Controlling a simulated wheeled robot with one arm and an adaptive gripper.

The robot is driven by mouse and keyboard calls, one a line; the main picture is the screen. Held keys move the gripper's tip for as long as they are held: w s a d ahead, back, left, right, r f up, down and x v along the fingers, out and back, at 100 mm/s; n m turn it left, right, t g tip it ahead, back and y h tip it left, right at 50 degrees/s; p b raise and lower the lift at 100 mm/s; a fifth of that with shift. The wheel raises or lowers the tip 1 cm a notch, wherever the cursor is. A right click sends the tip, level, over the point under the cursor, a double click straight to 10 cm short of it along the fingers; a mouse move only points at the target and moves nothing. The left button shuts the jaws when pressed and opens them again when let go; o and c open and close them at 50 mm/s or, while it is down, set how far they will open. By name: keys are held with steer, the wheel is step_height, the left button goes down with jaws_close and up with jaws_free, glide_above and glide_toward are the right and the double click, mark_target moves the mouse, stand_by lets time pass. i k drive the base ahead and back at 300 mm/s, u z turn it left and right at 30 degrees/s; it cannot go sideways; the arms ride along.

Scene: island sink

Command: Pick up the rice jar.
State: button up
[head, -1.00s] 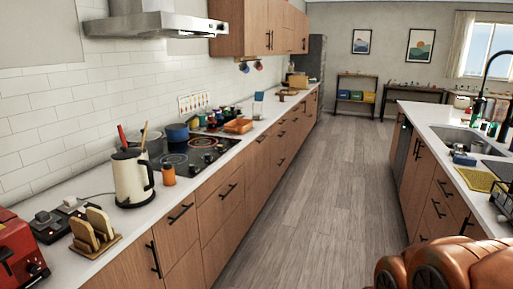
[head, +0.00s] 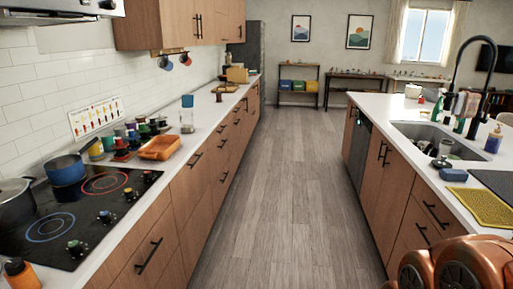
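A clear container with a blue top (head: 187,114) stands upright on the left counter, beyond the orange tray. It may be the rice jar, but its contents are too small to make out. Several small jars with coloured lids (head: 133,136) stand in a group by the wall, left of the tray. I cannot tell whether one of them holds rice. Copper-coloured links of my arm show at the lower right. My gripper's fingers are not in view.
The left counter (head: 215,117) holds a cooktop (head: 75,215), a blue pot (head: 66,170) and an orange tray (head: 159,147). The island (head: 375,105) with its sink (head: 452,140) is on the right. The wooden floor (head: 285,190) between them is clear.

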mark_target(186, 115)
steer(key=u, duration=0.05)
steer(key=i, duration=1.75)
steer(key=u, duration=0.35)
